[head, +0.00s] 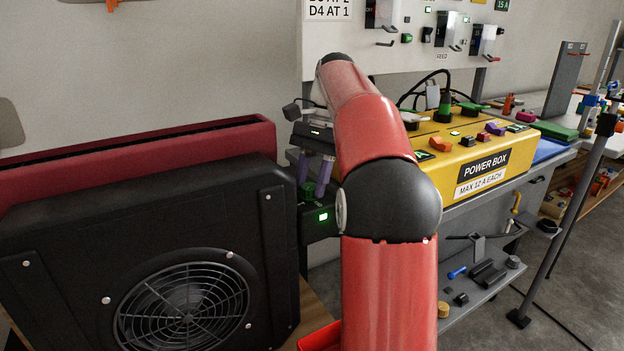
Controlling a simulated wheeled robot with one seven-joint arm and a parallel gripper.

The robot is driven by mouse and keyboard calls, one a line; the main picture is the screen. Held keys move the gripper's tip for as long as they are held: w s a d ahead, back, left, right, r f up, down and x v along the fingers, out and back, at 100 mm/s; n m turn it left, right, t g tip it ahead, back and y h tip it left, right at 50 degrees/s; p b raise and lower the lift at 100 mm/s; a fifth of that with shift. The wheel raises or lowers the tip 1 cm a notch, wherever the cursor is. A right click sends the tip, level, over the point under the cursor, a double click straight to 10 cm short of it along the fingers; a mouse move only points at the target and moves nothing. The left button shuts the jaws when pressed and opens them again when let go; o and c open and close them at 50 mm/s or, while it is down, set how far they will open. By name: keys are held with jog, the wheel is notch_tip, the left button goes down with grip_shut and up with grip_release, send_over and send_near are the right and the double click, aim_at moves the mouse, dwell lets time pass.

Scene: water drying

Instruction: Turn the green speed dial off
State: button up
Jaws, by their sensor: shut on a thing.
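My gripper (312,187), with purple fingers, reaches down beside the black fan unit (150,240). It is shut on the green speed dial (306,190), which shows only as a small green patch at the fingertips. The dial sits above a small dark control box (318,228) with a lit green indicator (323,216). My red arm hides the area to the right of the fingers. The dial's pointer and marks are hidden, so its setting cannot be told.
A yellow power box (470,165) with switches and plugged cables stands on the bench to the right. A grey lower shelf (480,290) holds small parts. A dark red panel (130,160) stands behind the fan unit. A grey post (575,210) stands at right.

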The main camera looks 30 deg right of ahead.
jog(key=shift+n+h, duration=0.3)
jog(key=shift+n, duration=0.4)
jog(key=shift+g, duration=0.3)
jog(key=o, duration=1)
jog(key=shift+c, duration=0.2)
